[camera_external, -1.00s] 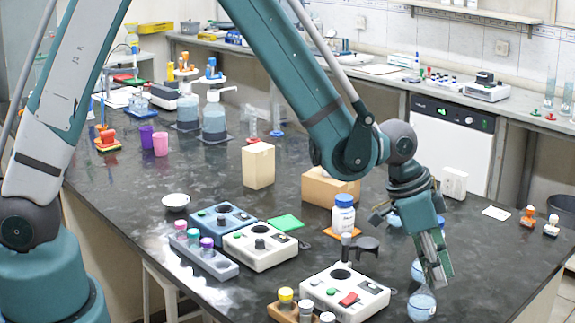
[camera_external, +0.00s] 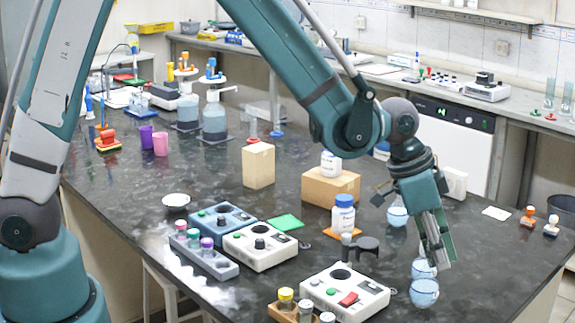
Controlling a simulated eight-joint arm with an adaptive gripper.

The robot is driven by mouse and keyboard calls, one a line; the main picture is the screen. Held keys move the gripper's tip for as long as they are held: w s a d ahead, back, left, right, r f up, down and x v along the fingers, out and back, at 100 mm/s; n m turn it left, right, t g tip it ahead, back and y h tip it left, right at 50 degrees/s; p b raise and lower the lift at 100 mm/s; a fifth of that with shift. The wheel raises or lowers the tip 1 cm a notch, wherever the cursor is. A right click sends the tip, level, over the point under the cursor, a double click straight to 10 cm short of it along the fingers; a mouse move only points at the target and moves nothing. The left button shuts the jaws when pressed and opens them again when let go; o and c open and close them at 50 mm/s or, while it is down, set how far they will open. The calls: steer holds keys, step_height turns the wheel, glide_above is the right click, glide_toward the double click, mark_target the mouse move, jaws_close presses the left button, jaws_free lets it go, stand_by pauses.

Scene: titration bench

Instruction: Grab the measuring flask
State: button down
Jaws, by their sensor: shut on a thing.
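A measuring flask (camera_external: 424,293), round and clear with pale blue liquid, is at the right front part of the dark bench. My gripper (camera_external: 438,265) points down just above its round body, with its fingers shut on it. The fingers hide most of the flask's neck. The flask seems slightly off the bench, but the gap is hard to see. A second, similar flask (camera_external: 422,268) stands right behind it, partly covered by the fingers. A third round flask (camera_external: 397,216) with blue liquid stands farther back, beside my wrist.
A white device with coloured buttons (camera_external: 345,292) stands left of the flask, near a black stand (camera_external: 366,246). A white bottle with a blue cap (camera_external: 343,216) and a cardboard box (camera_external: 330,188) are behind.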

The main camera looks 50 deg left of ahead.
steer(key=shift+r, duration=2.95)
